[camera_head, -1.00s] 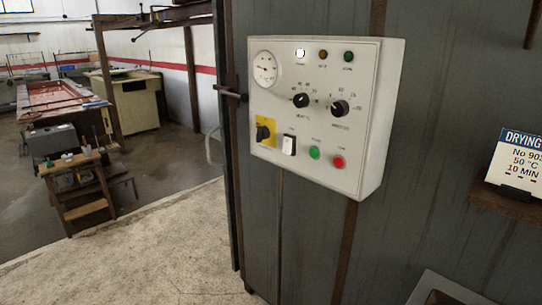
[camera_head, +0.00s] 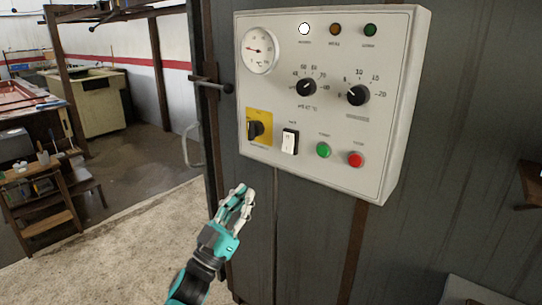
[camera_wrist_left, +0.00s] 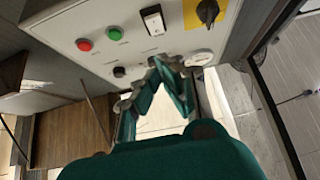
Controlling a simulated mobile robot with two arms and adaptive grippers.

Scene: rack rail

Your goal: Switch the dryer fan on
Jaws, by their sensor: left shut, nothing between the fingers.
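The control box (camera_head: 330,180) is a pale panel on the grey dryer wall. Low on it are a black-and-white rocker switch (camera_head: 290,141) with a label above it, a black rotary switch on a yellow plate (camera_head: 259,120), a green button (camera_head: 323,150) and a red button (camera_head: 356,159). The rocker also shows in the left wrist view (camera_wrist_left: 153,20). A white lamp (camera_head: 304,29) at the top is lit. My left gripper (camera_head: 243,190) is shut and empty, below and left of the rocker, apart from the panel. My right gripper is not in view.
Two black knobs and a round gauge (camera_head: 260,50) sit higher on the panel. A door handle (camera_head: 210,84) sticks out left of the box. A wooden step stand (camera_head: 45,205) and workshop benches are at the far left. The floor below is clear.

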